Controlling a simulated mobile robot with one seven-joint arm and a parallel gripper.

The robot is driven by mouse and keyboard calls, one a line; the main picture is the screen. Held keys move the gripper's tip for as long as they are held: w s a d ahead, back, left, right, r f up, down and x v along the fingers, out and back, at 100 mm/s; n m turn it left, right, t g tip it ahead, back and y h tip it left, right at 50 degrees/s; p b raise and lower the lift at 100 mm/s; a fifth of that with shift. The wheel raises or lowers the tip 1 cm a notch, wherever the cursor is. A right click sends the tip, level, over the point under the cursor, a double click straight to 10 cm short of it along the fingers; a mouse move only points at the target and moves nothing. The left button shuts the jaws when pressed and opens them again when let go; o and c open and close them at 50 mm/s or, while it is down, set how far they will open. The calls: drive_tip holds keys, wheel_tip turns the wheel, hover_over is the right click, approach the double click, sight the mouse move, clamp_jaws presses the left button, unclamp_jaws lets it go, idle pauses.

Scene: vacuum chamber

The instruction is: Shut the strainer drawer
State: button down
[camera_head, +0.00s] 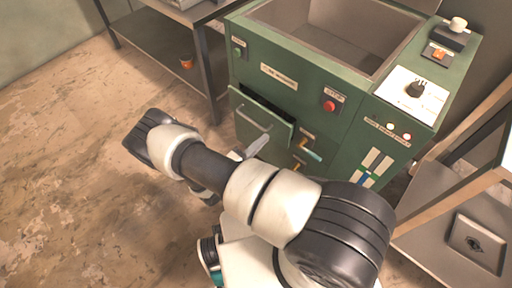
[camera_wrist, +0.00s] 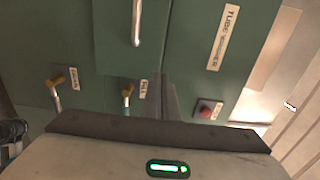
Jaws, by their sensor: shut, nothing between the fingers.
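The strainer drawer (camera_head: 262,122) is a green front with a metal bar handle on the green washer cabinet. It stands partly out and tilted, with a dark gap along its top edge. In the wrist view the drawer front (camera_wrist: 112,32) and its handle show at the top. My gripper (camera_head: 260,138) is shut and empty, close in front of the lower right part of the drawer. In the wrist view its closed fingers (camera_wrist: 168,92) point up the picture beside the drawer's edge. I cannot tell whether they touch it.
A metal shelf (camera_head: 160,55) stands left, another rack (camera_head: 450,215) right. The floor at left is clear.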

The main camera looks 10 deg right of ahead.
sight(282, 122)
drive_tip(key=x, duration=0.8)
drive_tip(key=shift+b, duration=0.35)
drive_tip(key=b+x, duration=0.1)
drive_tip(key=x, duration=0.3)
drive_tip(key=shift+w+d+f, duration=0.1)
drive_tip(key=shift+d, duration=0.1)
